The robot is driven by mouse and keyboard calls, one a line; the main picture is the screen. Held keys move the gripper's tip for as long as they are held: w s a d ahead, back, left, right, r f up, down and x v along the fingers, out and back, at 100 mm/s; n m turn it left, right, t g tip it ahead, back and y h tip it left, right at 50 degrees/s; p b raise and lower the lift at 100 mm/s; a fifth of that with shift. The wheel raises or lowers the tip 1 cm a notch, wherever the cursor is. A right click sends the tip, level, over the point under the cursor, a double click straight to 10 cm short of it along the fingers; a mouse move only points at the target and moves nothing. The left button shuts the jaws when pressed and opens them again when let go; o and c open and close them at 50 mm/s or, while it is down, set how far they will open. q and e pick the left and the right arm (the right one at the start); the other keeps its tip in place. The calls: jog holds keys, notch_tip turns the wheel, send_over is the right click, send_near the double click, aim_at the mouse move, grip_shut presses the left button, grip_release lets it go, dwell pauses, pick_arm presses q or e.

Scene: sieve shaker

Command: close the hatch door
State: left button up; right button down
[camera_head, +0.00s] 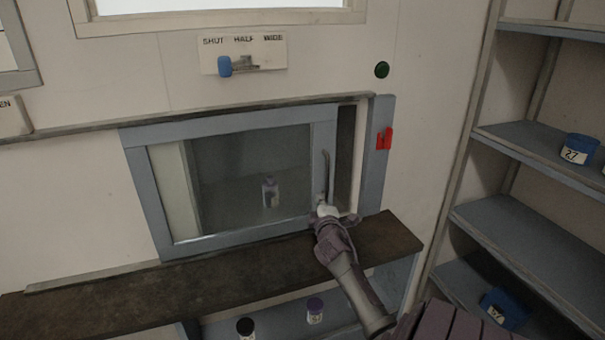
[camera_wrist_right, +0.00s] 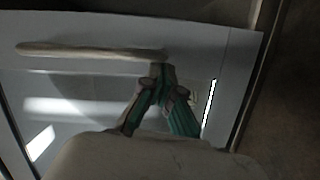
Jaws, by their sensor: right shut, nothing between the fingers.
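The hatch door (camera_head: 220,124) is a blue-grey framed sliding panel with a glass pane, set in the wall above a dark ledge. A narrow dark gap (camera_head: 344,150) stands between its right edge and the right post (camera_head: 374,170), which carries a red catch (camera_head: 384,139). A vertical bar handle (camera_head: 327,172) is on the door's right stile; it also shows in the right wrist view (camera_wrist_right: 90,50). My right gripper (camera_head: 323,207) is shut and empty at the handle's lower end; its fingertips (camera_wrist_right: 161,72) are beside the bar. I cannot tell whether they touch. My left gripper is out of view.
A dark ledge (camera_head: 130,295) runs below the hatch. A bottle (camera_head: 270,191) shows behind the glass. Jars (camera_head: 314,311) stand on a shelf below the ledge. Shelving with blue bins (camera_head: 579,149) is at right. A blue-knobbed slider (camera_head: 225,66) is above the hatch.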

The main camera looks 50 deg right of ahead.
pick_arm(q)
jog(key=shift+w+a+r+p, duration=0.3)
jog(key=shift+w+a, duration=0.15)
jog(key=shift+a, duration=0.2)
pick_arm(e)
jog(key=s+d, duration=0.6)
jog(key=d, duration=0.3)
jog(key=shift+r, duration=0.15)
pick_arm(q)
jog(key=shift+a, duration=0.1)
